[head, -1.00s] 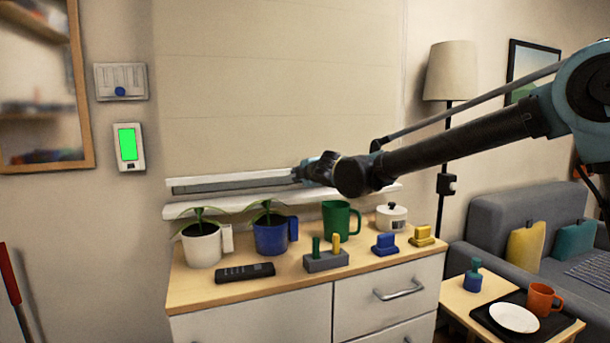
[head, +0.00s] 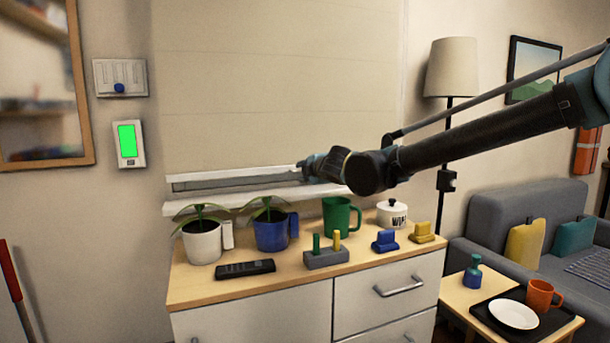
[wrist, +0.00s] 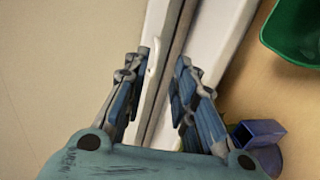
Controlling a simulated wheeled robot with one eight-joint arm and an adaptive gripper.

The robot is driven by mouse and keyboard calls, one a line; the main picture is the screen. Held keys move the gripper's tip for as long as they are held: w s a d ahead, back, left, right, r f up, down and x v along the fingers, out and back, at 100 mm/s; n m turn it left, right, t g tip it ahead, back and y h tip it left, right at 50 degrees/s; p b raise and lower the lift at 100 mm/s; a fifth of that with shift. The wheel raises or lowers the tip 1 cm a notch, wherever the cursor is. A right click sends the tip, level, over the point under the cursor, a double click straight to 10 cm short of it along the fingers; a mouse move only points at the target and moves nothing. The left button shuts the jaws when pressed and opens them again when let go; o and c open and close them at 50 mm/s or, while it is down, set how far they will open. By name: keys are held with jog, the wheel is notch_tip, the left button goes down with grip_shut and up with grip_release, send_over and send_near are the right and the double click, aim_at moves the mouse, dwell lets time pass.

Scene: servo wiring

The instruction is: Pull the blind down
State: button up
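The cream blind (head: 280,90) hangs over the window almost down to the white sill (head: 240,200). Its pale bottom bar (head: 220,178) is just above the sill, with a narrow grey strip showing below it. My gripper (head: 302,168) is at the right part of the bar. In the wrist view my gripper (wrist: 158,75) has its two blue fingers apart, with the bar (wrist: 158,25) running between and beyond them. A small pale tab (wrist: 154,62) on the bar is near the left finger. I see no clear grip on it.
Below the sill, a cabinet top (head: 200,290) holds two potted plants, a green mug (head: 340,217), a remote (head: 245,269), a peg block and a lidded pot (head: 391,214). A floor lamp (head: 452,68) and a sofa stand to the right.

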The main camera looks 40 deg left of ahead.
jog(key=v, duration=0.7)
jog(key=shift+w+d, duration=0.1)
jog(key=shift+d, duration=0.05)
dwell(0.4)
